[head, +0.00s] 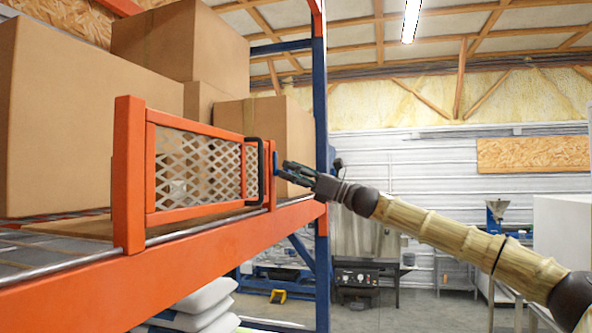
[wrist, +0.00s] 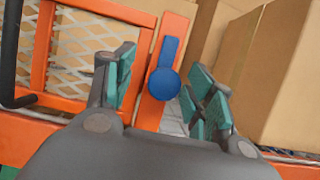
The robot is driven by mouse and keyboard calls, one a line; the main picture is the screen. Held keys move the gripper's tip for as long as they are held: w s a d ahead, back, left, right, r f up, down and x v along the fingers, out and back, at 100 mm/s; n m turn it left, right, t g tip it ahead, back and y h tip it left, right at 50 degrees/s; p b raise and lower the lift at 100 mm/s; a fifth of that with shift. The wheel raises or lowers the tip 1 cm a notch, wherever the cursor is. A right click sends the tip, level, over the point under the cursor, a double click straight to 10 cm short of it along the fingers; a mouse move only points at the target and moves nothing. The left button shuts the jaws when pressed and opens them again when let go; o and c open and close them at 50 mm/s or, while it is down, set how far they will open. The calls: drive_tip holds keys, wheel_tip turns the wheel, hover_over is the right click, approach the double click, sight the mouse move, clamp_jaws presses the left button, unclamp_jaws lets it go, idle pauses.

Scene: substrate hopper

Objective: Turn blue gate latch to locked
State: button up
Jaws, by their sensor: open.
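The blue gate latch (wrist: 166,82) shows in the wrist view as a round knob with a flat bar pointing up, on an orange post. In the head view a sliver of the blue latch (head: 276,163) shows on the post at the gate's right end. The orange mesh gate (head: 200,212) stands on the shelf edge, closed up against that post as far as I can see. My gripper (head: 283,171) is open at the latch. In the wrist view its teal-padded fingers (wrist: 160,92) stand on either side of the latch, apart from it.
A black handle (head: 260,172) stands out from the gate, left of my gripper. Cardboard boxes (head: 60,110) fill the shelf behind the gate. An orange shelf beam (head: 180,265) runs below. A blue upright (head: 320,110) stands just behind my gripper.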

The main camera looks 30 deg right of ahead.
drive_tip(key=w, duration=0.1)
drive_tip(key=w+a, duration=0.1)
drive_tip(key=shift+w+a+f, duration=0.1)
drive_tip(key=shift+w+a, duration=0.2)
drive_tip(key=shift+s+d+r, duration=0.1)
drive_tip(key=shift+s+r, duration=0.15)
drive_tip(key=shift+s, duration=0.2)
drive_tip(key=shift+d+f, duration=0.1)
drive_tip(key=shift+d, duration=0.2)
drive_tip(key=shift+w+d+f, duration=0.1)
drive_tip(key=shift+d+f, duration=0.05)
drive_tip(key=shift+d, duration=0.15)
drive_tip(key=shift+c, duration=0.7)
drive_tip(key=shift+w+d+f, duration=0.1)
drive_tip(key=shift+w+d, duration=0.05)
drive_tip(key=c, duration=0.7)
drive_tip(key=shift+s+r, duration=0.25)
drive_tip(key=shift+s, duration=0.05)
drive_tip(key=shift+c, duration=1.1)
drive_tip(key=shift+w+a, duration=0.15)
drive_tip(key=shift+a, duration=0.2)
drive_tip(key=shift+r, duration=0.1)
